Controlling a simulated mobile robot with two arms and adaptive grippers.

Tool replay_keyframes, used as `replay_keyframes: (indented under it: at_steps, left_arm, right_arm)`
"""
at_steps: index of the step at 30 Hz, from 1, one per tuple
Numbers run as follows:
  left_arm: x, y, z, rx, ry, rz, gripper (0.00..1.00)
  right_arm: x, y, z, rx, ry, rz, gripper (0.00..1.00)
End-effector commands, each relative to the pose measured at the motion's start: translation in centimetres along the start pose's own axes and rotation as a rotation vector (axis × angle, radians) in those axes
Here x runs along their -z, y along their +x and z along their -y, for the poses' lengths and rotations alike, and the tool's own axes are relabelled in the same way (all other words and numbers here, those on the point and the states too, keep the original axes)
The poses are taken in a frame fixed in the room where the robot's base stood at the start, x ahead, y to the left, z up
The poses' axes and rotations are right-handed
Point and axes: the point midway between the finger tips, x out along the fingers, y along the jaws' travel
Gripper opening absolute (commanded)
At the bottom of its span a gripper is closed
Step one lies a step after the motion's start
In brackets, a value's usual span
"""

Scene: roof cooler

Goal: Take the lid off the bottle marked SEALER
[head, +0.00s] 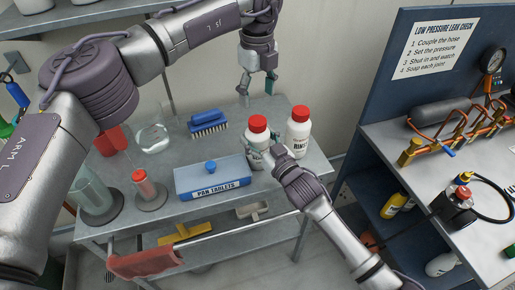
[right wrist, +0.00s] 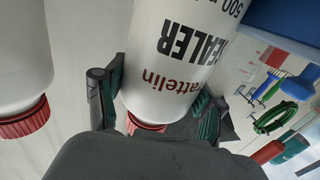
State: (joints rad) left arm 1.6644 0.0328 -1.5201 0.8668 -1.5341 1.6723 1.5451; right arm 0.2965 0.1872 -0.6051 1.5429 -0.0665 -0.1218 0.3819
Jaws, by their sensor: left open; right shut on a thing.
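The SEALER bottle (head: 257,138) is white and stands on the grey trolley top. Its red lid (head: 257,123) is on. The name SEALER shows upside down on the bottle (right wrist: 185,45) in the right wrist view, with part of the red lid (right wrist: 146,126) low in the picture. My right gripper (head: 258,152) is shut around the bottle's body. Its dark green-padded fingers (right wrist: 158,105) lie on either side of it. My left gripper (head: 257,97) is open and empty, above and behind the bottle, apart from the lid.
A second white red-lidded bottle (head: 298,138), its label starting RINS, stands close on the right. A workbench (head: 440,170) with hoses stands at the right.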

Motion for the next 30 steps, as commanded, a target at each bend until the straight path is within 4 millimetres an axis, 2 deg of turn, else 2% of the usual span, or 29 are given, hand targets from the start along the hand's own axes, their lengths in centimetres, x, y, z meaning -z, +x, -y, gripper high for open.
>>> replay_keyframes:
  at_steps: [1, 8, 14, 20, 30]
  left_arm:
    - [0.00, 0.00, 0.00, 0.000, 0.000, 0.000, 0.68]
    - [0.00, 0.00, 0.00, 0.000, 0.000, 0.000, 0.68]
    - [0.01, 0.00, 0.00, 0.000, 0.094, 0.000, 0.68]
    - [0.05, 0.02, 0.01, 0.000, 0.464, -0.001, 0.68]
    - [0.06, -0.01, 0.05, 0.001, 1.275, 0.000, 0.68]
  right_arm:
    - [-0.02, -0.01, -0.01, 0.000, 0.000, 0.000, 0.39]
    - [-0.02, -0.02, -0.02, 0.000, 0.000, 0.000, 0.01]
    - [-0.02, -0.02, -0.02, 0.000, 0.000, 0.001, 0.00]
    - [-0.02, -0.02, -0.02, 0.000, 0.000, 0.001, 0.00]
    - [-0.02, -0.02, -0.02, 0.000, 0.000, 0.001, 0.00]
